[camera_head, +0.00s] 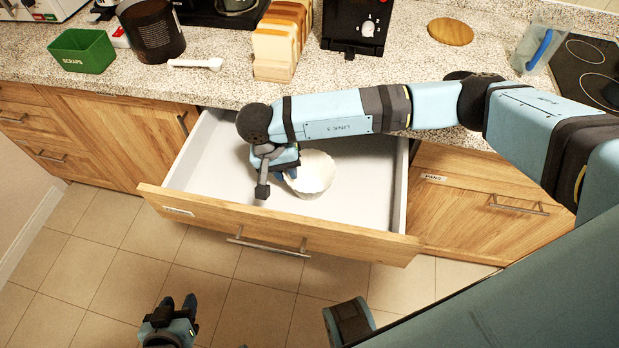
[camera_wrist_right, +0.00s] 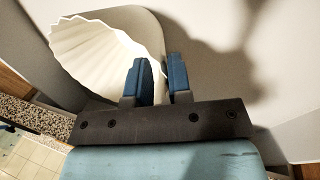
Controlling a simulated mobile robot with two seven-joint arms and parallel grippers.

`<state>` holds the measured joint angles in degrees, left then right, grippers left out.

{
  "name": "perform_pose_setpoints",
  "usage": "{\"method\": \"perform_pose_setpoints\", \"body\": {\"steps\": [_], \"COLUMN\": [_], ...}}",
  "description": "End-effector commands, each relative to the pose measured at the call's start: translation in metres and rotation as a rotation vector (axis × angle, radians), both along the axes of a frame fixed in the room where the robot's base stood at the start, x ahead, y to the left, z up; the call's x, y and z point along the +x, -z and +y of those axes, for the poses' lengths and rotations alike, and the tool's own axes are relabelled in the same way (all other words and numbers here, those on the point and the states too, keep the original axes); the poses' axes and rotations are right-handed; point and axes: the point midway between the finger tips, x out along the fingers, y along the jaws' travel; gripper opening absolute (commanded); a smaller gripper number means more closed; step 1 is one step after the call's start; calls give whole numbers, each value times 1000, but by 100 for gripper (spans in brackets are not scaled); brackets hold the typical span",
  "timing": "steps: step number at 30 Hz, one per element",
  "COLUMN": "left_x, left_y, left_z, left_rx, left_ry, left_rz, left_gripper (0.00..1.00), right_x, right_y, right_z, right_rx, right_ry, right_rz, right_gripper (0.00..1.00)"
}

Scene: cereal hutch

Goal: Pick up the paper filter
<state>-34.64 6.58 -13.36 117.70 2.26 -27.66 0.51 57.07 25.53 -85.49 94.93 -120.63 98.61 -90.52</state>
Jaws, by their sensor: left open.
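The paper filter (camera_head: 315,172), a white fluted cup, is in the open drawer (camera_head: 350,208). My right gripper (camera_head: 280,172) reaches down into the drawer at the filter's left side. In the right wrist view the filter (camera_wrist_right: 100,55) lies to the left, partly behind one blue finger. The fingers of this gripper (camera_wrist_right: 161,82) stand a little apart, with the filter's edge showing near the gap. I cannot tell whether they touch it. My left gripper (camera_head: 180,305) is open and empty, low over the floor, away from the drawer.
On the counter (camera_head: 215,90) stand a green scraps box (camera_head: 82,50), a dark canister (camera_head: 152,32), a white scoop (camera_head: 195,64), a bread-like block (camera_head: 280,40) and a black appliance (camera_head: 357,22). The drawer front and side walls surround the filter. The rest of the drawer looks empty.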

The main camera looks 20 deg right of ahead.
Motion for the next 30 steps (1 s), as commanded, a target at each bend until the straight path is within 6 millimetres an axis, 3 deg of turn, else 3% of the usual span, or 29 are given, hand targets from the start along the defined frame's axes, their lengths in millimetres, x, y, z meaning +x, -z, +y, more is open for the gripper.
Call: {"method": "perform_pose_setpoints", "body": {"steps": [3,20,25,30], "left_x": [1,0,-1,0], "left_y": [0,0,0,1], "left_z": [-1,2,3,2], "left_rx": [-4,9,11,9], "left_ry": [-3,7,9,8], "left_rz": [-1,-1,-1,-2], "left_gripper": [43,43,43,43], "right_x": [0,1,1,1], "right_y": [0,-10,-34,-79], "right_z": [0,0,0,0], "right_rx": [0,1,1,1], "right_ry": [0,1,0,0], "right_rz": [0,-1,-4,-5], "right_gripper": [0,0,0,0]}}
